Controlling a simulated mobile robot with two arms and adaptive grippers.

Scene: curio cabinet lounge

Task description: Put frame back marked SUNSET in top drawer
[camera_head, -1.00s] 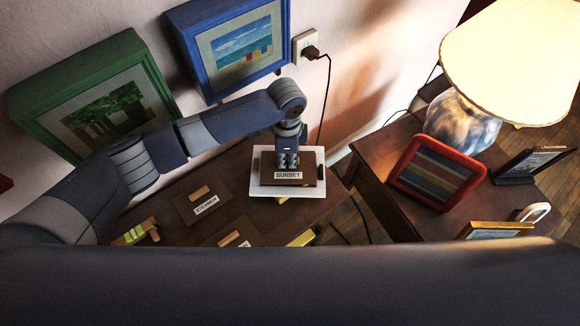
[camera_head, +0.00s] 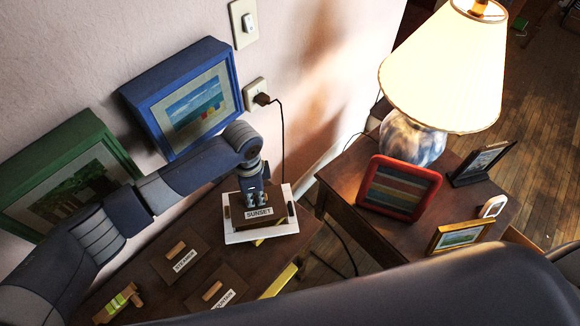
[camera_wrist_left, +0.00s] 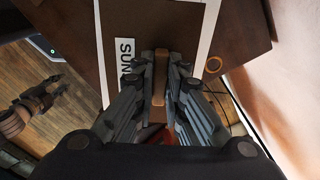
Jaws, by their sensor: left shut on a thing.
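The SUNSET frame back (camera_head: 237,216) is a brown panel with a white label and a small wooden grip. It is over a white frame (camera_head: 285,227) on the dark wooden cabinet top (camera_head: 135,264). My left gripper (camera_head: 257,201) points down and is shut on the wooden grip. In the left wrist view the fingers (camera_wrist_left: 161,75) close on both sides of this grip, and the label is partly covered. I cannot tell whether the panel touches the white frame. No clearly open top drawer shows.
Two more labelled frame backs (camera_head: 199,260) (camera_head: 233,281) lie left of it, with a wooden piece with green-yellow stripes (camera_head: 117,303). Blue (camera_head: 225,62) and green (camera_head: 83,124) frames stand against the wall. A side table at right holds a lamp (camera_head: 440,70) and a red frame (camera_head: 398,209).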

